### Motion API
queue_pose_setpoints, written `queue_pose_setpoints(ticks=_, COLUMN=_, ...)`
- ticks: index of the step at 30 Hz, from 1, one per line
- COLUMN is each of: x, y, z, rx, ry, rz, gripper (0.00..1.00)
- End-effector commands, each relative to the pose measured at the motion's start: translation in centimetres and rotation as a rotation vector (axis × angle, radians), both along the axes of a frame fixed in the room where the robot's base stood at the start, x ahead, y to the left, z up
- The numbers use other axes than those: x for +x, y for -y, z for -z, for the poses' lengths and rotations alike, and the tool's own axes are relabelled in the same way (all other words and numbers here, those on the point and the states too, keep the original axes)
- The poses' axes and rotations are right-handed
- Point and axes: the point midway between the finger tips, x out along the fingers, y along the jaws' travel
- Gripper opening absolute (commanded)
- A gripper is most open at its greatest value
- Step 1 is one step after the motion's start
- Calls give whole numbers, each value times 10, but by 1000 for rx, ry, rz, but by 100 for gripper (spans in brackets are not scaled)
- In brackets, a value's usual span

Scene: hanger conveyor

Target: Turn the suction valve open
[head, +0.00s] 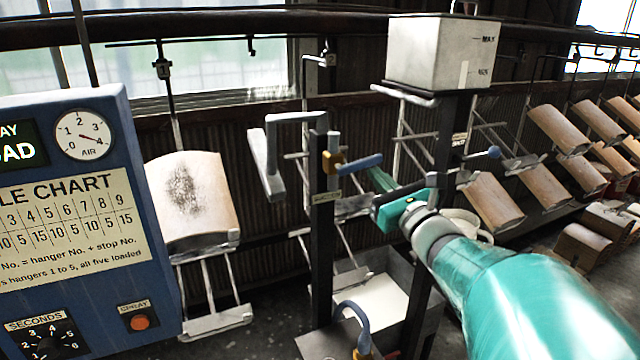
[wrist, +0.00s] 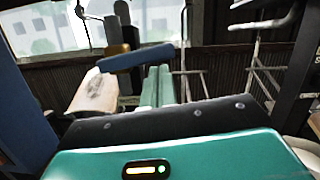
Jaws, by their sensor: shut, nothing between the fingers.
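A valve with a brass body (head: 333,162) and a blue lever (head: 362,164) is mounted on a dark post. Its small label is too small to read. In the wrist view the lever (wrist: 137,58) lies nearly level, reaching right from the brass body (wrist: 121,48). My teal gripper (head: 378,176) is shut and empty, its fingertips close to the lever's free end.
A blue control panel (head: 68,220) stands at left. A pale tank (head: 441,52) sits above right of the valve. Another blue curved handle (head: 355,318) is low in front. Hangers with curved tiles (head: 195,198) line the back, and more tiles (head: 494,200) hang at right.

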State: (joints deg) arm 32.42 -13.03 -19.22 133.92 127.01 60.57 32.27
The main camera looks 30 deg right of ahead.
Motion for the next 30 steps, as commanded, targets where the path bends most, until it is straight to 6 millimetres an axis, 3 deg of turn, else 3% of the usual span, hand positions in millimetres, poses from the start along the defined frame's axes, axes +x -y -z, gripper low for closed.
queue_pose_setpoints(ticks=30, x=0, y=2, z=-7, rx=-113, ry=-18, rz=-1, gripper=0)
